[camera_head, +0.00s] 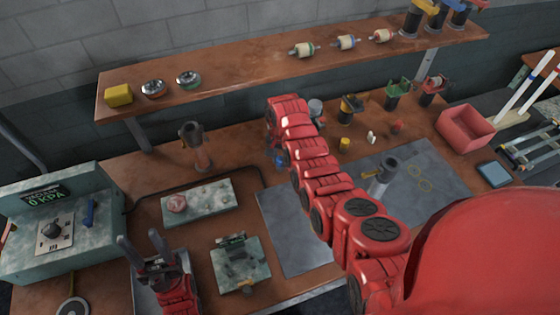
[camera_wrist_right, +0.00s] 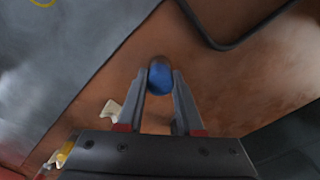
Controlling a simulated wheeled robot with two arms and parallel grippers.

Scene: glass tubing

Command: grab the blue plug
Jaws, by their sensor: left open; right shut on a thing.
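The blue plug (camera_wrist_right: 160,79) is between the two fingertips of my right gripper (camera_wrist_right: 160,86) in the right wrist view, touched from both sides, over the brown bench top. My right gripper is shut on it. In the head view my right arm reaches to the back middle of the bench, and a small blue patch shows beside it; the fingers there are mostly hidden by the arm. My left gripper (camera_head: 144,246) is open and empty at the front left, its fingers pointing up.
A yellow plug (camera_head: 345,143), a white plug (camera_head: 371,136) and a red plug (camera_head: 397,125) stand at the back. A dark-topped tube (camera_head: 195,146) stands left of my right arm. A grey mat (camera_head: 285,235) lies centrally. The shelf (camera_head: 240,72) overhangs the bench's back.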

